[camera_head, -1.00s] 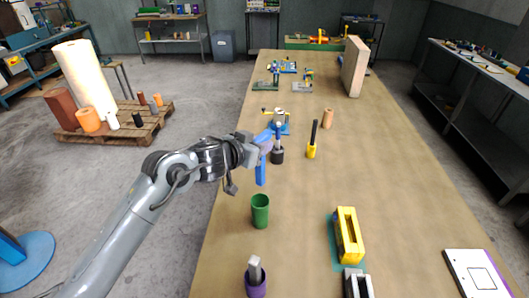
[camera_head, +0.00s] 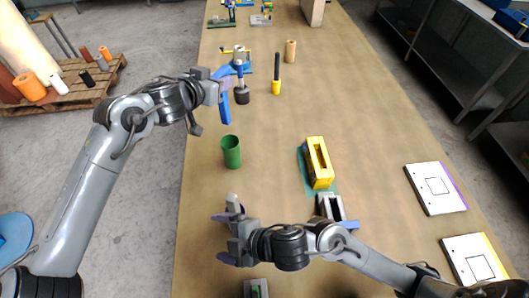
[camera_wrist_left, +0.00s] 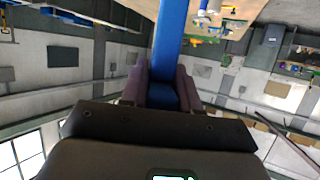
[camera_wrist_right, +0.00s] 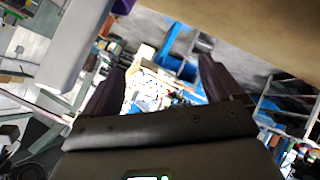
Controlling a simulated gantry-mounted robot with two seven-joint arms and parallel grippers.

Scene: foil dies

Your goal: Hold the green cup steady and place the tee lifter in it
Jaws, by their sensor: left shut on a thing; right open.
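The green cup (camera_head: 231,152) stands upright on the bench, its open mouth up. My left gripper (camera_head: 221,87) is shut on the blue tee lifter (camera_head: 225,110), raised beyond the cup in the head view. One blue bar hangs down and another part slants up. In the left wrist view the blue lifter (camera_wrist_left: 170,35) runs between the purple fingers (camera_wrist_left: 162,90). My right gripper (camera_head: 219,238) is open and empty, nearer than the cup, its fingers pointing left. The right wrist view shows its fingers (camera_wrist_right: 160,80) spread wide.
A yellow block (camera_head: 318,165) and a black-and-grey holder (camera_head: 330,207) lie right of the green cup.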

